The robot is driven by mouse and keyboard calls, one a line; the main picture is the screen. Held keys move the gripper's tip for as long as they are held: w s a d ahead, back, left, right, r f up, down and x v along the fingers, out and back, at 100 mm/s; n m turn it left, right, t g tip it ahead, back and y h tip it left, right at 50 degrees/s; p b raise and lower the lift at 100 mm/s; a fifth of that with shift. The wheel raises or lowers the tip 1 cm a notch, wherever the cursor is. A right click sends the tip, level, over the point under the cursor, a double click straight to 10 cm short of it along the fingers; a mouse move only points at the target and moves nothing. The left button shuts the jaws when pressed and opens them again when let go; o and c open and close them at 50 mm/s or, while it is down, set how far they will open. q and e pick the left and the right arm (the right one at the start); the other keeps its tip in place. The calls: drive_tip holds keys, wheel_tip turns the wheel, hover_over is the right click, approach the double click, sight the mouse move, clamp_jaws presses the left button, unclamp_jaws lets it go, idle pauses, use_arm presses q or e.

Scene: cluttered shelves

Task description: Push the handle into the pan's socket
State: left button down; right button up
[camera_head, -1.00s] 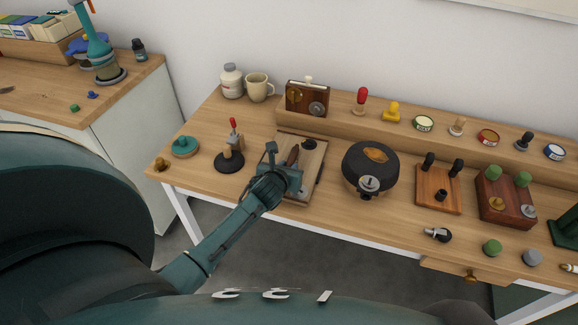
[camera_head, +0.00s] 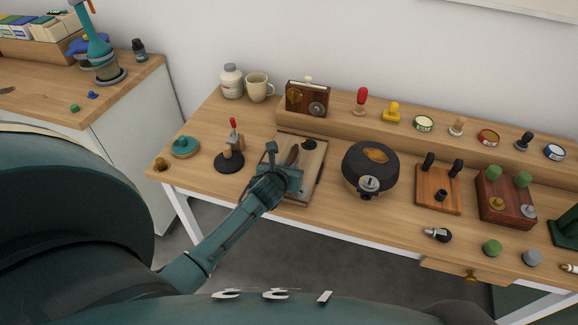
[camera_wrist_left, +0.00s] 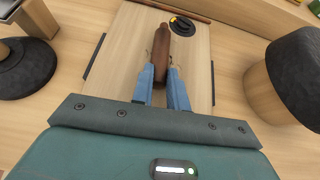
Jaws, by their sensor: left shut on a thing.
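A brown wooden handle (camera_wrist_left: 163,60) lies over a light wooden board (camera_wrist_left: 118,55). My left gripper (camera_wrist_left: 162,75) is shut on it, with one blue finger on each side. In the head view, the handle (camera_head: 293,155) shows partly behind my left gripper (camera_head: 283,172), above the board (camera_head: 318,165). A small black round piece with a yellow mark (camera_wrist_left: 182,26) sits on the board, close to the handle's far end on the right; it may be the pan. I cannot make out its socket or whether the handle touches it. My right gripper is not in view.
A dark-topped round block (camera_head: 370,160) stands right of the board. A black-based stand with a red-tipped lever (camera_head: 230,160) is to the left. A mug (camera_head: 258,88), a bottle (camera_head: 232,80) and a brown box (camera_head: 307,98) stand behind. Bare tabletop separates these things.

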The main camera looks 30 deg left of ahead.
use_arm(q)
drive_tip(key=shift+f, duration=0.15)
idle(0.5)
drive_tip(key=shift+s+d+p, duration=0.1)
drive_tip(key=shift+s+p, duration=0.25)
drive_tip(key=shift+s+d+p, duration=0.2)
drive_tip(key=shift+s+p, duration=0.15)
drive_tip(key=shift+s, duration=0.25)
drive_tip(key=shift+s+d+p, duration=0.15)
drive_tip(key=shift+s+p, duration=0.2)
drive_tip(key=shift+s, duration=0.25)
drive_tip(key=shift+s+d+p, duration=0.2)
drive_tip(key=shift+s+p, duration=0.15)
drive_tip(key=shift+s, duration=0.55)
